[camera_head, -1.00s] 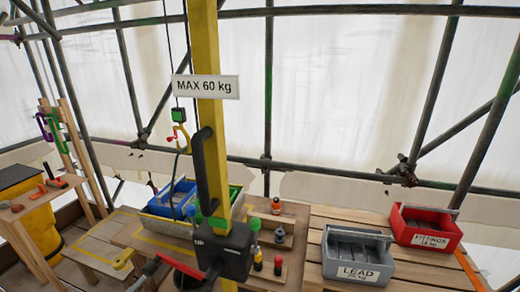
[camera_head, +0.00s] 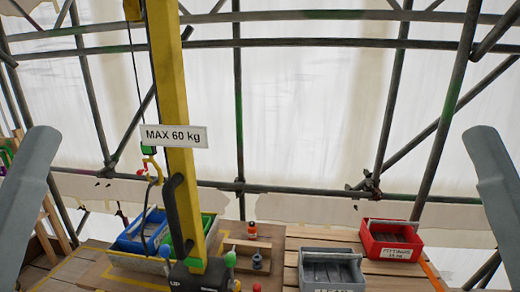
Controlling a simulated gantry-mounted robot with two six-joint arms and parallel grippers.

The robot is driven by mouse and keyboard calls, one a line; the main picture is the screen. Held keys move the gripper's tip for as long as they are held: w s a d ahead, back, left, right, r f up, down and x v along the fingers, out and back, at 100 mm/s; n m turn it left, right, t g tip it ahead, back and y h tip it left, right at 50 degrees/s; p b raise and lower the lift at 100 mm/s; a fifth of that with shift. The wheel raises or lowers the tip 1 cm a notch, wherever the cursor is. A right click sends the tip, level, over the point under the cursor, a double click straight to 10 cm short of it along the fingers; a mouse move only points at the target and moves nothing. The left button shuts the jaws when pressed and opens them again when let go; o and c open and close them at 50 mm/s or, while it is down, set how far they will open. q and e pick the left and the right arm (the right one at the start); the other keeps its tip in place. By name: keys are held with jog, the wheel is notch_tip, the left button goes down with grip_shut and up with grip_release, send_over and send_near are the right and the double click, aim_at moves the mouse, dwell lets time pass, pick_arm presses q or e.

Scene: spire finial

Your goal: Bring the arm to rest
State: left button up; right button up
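Two grey links of my arms stand raised in the head view, one at the left edge and one at the right edge. Both are up in front of the scaffold and touch nothing that I can see. Neither of my grippers is in the picture, so I cannot see their fingers or whether they hold anything. The yellow hoist post (camera_head: 178,100) with its MAX 60 kg sign (camera_head: 174,136) stands between the arms, left of centre. The hoist hook (camera_head: 152,168) hangs beside the post above a blue bin (camera_head: 135,238).
A grey bin (camera_head: 331,271) and a red fittings bin (camera_head: 391,240) stand on the planks at right. A wooden tray (camera_head: 234,246) with small coloured-top items sits right of the post. A black control box (camera_head: 203,278) is at the post's foot. Scaffold tubes cross behind.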

pick_arm(q)
notch_tip(320, 180, up, 15)
jog(key=p, duration=1.2)
pick_arm(e)
notch_tip(320, 180, up, 15)
pick_arm(q)
jog(key=shift+w+r, duration=0.1)
pick_arm(e)
jog(key=shift+r, duration=0.1)
